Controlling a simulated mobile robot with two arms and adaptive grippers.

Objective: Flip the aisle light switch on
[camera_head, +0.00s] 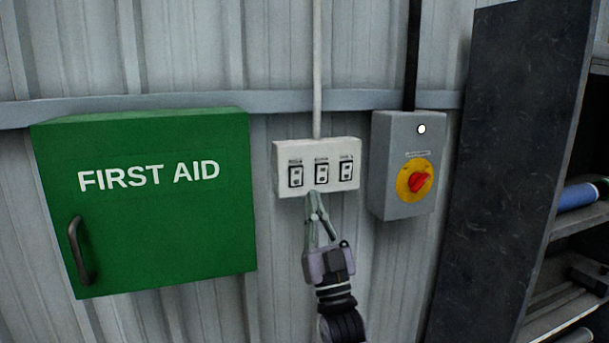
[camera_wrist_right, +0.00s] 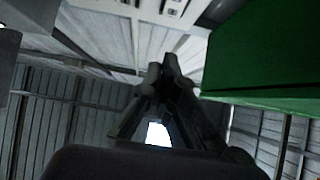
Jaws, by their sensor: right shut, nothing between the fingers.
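A white switch box (camera_head: 278,170) with three dark-framed rocker switches in a row is on the corrugated wall. Small labels sit above the switches, too small to read. My right gripper (camera_head: 314,194) is shut and empty, its fingertips at the lower edge of the box, below the middle switch (camera_head: 321,173). I cannot tell whether the tips touch the box. In the right wrist view the closed fingers (camera_wrist_right: 162,66) point toward the box (camera_wrist_right: 160,12), which shows at the top edge. My left gripper is not in view.
A green first aid cabinet (camera_head: 150,220) with a handle is on the wall to the left. A grey box (camera_head: 392,180) with a red and yellow rotary switch (camera_head: 416,181) is close on the right. A dark shelf unit (camera_head: 510,150) stands at the far right.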

